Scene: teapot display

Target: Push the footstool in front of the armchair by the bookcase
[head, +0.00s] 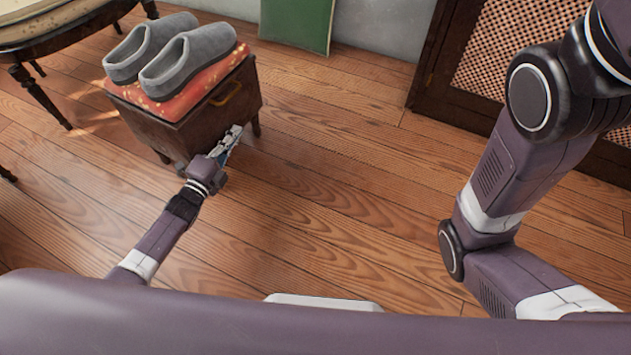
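The footstool (179,135) is a dark wooden box on short legs with a brass handle and a red patterned top. It stands on the floor at the upper left. A pair of grey slippers (172,58) lies on its top. My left gripper (233,138) is low beside the near right side of the footstool, its fingertips close to that side; contact is unclear. Its fingers look close together, but this angle does not show whether they are shut. My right gripper is out of view. No armchair is recognisable, and no bookcase can be made out for sure.
A dark wooden piece with lattice panels (522,45) stands at the upper right. Dark furniture with a pale top (45,25) and slender legs is at the upper left. A green panel (297,22) is at the wall. The wooden floor (335,165) in the middle is clear.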

